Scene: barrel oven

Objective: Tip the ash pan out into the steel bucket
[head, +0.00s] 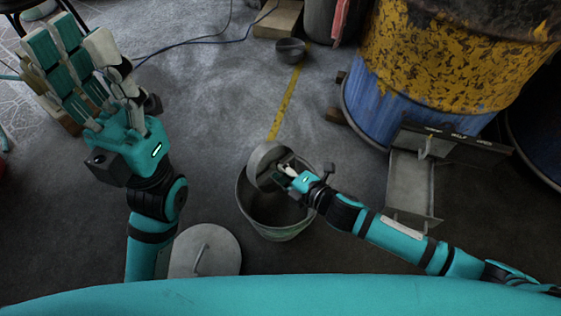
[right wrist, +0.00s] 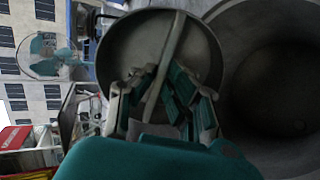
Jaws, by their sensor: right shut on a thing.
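The steel bucket (head: 282,233) stands upright on the floor in the middle of the head view. It also fills the right side of the right wrist view (right wrist: 285,125), and its inside looks dark. A round grey pan (head: 262,158), apparently the ash pan, is tilted at the bucket's far left rim, partly over the opening. In the right wrist view the pan (right wrist: 130,45) has a bar handle (right wrist: 172,50) across it. My right gripper (head: 284,172) is shut on that handle. Any ash in the pan is not visible. My left gripper (head: 82,62) is open and empty, raised left of the bucket.
A round lid (head: 206,252) with a handle lies left of the bucket. The barrel (head: 440,60) stands at the back right, with a metal shelf (head: 412,188) in front. A small bowl (head: 290,48) sits on the floor behind.

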